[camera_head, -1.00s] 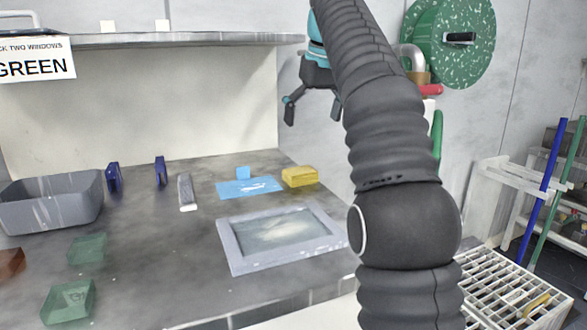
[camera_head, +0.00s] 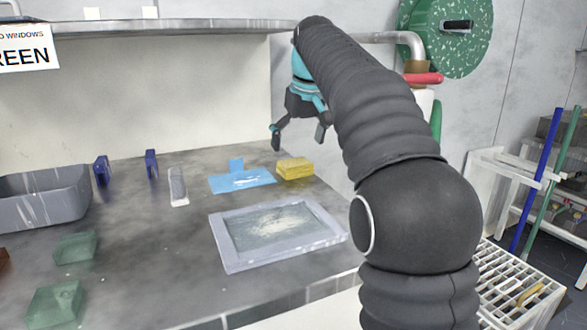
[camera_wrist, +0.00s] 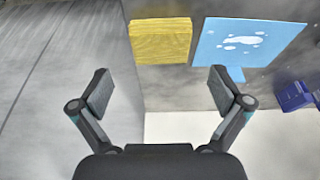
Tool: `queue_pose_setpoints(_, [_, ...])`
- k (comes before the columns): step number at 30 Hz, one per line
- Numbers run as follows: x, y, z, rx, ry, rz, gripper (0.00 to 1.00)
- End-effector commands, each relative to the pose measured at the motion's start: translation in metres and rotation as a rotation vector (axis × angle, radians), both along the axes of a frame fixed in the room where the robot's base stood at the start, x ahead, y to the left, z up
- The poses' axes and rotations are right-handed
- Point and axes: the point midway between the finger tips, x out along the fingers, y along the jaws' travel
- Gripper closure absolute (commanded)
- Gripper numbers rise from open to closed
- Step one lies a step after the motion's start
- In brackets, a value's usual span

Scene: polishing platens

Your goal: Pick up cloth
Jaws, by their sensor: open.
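A yellow ridged block (camera_head: 295,169), which looks like the folded cloth, lies at the back right of the grey counter. In the wrist view the yellow cloth (camera_wrist: 160,41) is beyond the fingertips, roughly centred between them. My gripper (camera_head: 298,137) hangs above the cloth in the head view, apart from it. In the wrist view my gripper (camera_wrist: 161,91) is open with nothing between the fingers. A flat blue mat (camera_head: 243,181) with white bubble marks lies to the left of the cloth; it also shows in the wrist view (camera_wrist: 245,43).
A grey-framed panel (camera_head: 280,256) lies at the counter's front. A grey basin (camera_head: 45,198), blue clips (camera_head: 151,163), a grey bar (camera_head: 178,187) and green blocks (camera_head: 76,248) stand left. A shelf (camera_head: 170,27) runs above. A white rack (camera_head: 510,285) is at lower right.

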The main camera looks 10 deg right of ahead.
Motion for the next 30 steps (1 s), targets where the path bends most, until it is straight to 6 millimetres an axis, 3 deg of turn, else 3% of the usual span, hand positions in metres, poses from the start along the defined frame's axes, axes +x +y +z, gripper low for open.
queue_pose_setpoints(12, [0.009, 0.004, -0.046, 0.0, 0.002, 0.0, 0.0])
queue_pose_setpoints(21, [0.01, 0.004, -0.05, 0.0, 0.001, 0.0, 0.0])
queue_pose_setpoints(27, [0.01, 0.004, -0.05, 0.0, 0.001, 0.0, 0.46])
queue_pose_setpoints(30, [0.01, 0.004, -0.05, 0.0, 0.001, 0.0, 0.46])
